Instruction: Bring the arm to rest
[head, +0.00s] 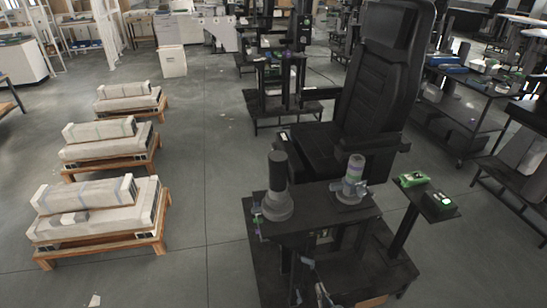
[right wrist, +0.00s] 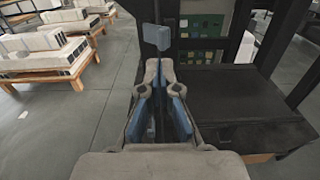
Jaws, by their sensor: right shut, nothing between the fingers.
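My right gripper (right wrist: 158,72) is in the middle of the right wrist view, its pale, blue-lined fingers drawn together with nothing between them. A blue-grey block (right wrist: 157,37) shows just past the fingertips; I cannot tell whether they touch it. In the head view, small pale parts low in the middle may be my right gripper, but they are too small to read. My left gripper does not show.
A black high-backed seat (head: 375,85) stands behind the workstation. A green box (head: 412,180) and a black box (head: 438,204) sit to its right. White packages on wooden pallets (head: 105,248) line the left. Floor between pallets and workstation is clear. A dark surface (right wrist: 235,100) lies right of the gripper.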

